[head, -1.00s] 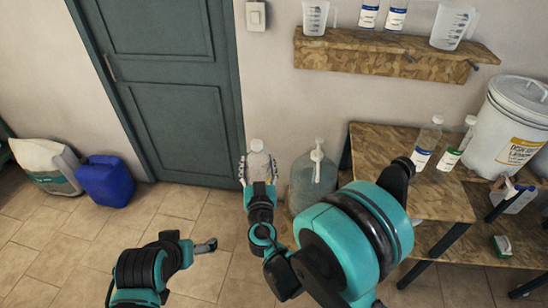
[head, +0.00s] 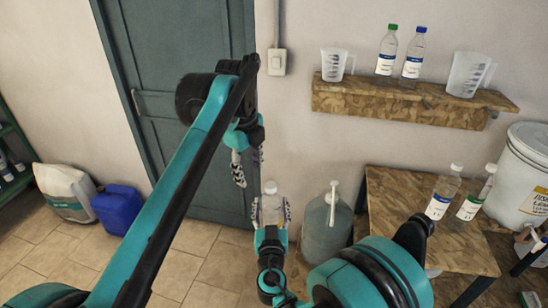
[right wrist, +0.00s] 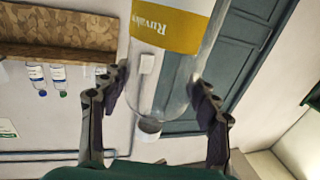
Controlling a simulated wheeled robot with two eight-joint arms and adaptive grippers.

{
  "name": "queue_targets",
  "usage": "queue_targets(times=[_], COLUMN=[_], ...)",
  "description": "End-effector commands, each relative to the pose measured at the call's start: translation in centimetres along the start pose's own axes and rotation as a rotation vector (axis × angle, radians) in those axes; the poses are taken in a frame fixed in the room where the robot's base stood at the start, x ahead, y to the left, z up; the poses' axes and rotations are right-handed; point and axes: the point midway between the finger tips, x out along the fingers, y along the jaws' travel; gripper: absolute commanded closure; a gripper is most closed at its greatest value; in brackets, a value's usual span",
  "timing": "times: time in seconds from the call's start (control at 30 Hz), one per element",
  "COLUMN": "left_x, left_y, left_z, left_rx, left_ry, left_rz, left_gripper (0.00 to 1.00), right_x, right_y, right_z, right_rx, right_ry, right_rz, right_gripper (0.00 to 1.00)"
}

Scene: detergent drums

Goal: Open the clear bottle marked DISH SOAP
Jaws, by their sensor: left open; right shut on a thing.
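A clear bottle with a white cap (head: 271,207) stands upright in my right gripper (head: 272,212). In the right wrist view, my right gripper (right wrist: 152,100) has a finger on each side of the clear bottle (right wrist: 172,85). Its yellow label appears upside down and partly cut off; I cannot see DISH SOAP on it. The white cap (right wrist: 149,126) is on the bottle. My left gripper (head: 248,164) is open and empty, above and slightly left of the cap in the head view.
A wall shelf (head: 400,100) holds two capped bottles and measuring jugs. A blue canister (head: 118,210) and a sack stand at left.

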Motion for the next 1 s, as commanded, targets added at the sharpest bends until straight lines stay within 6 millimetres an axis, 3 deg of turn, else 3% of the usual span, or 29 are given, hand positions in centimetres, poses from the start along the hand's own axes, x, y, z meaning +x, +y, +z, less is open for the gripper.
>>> queue_targets(times=[0.03, 0.2, 0.4, 0.63, 1.0], left_x=[-0.1, -0.1, 0.3, 1.8, 7.2], left_y=[-1.6, -4.8, -6.5, -6.6, -5.7], left_z=[-0.3, -1.6, -2.6, -3.0, -3.2], left_rx=[0.121, 0.497, 0.749, 0.812, 0.808], left_ry=[0.013, 0.064, 0.109, 0.122, 0.121], left_rz=[0.023, 0.084, 0.118, 0.124, 0.123], left_gripper=[0.54, 0.54, 0.54, 0.54, 0.54], right_x=[0.0, 0.0, 0.0, 0.0, 0.0], right_y=[0.0, 0.0, 0.0, 0.0, 0.0], right_z=[0.0, 0.0, 0.0, 0.0, 0.0], right_rx=[0.000, 0.000, 0.000, 0.000, 0.000], right_ry=[0.000, 0.000, 0.000, 0.000, 0.000], right_rz=[0.000, 0.000, 0.000, 0.000, 0.000], right_gripper=[1.00, 1.00, 1.00, 1.00, 1.00])
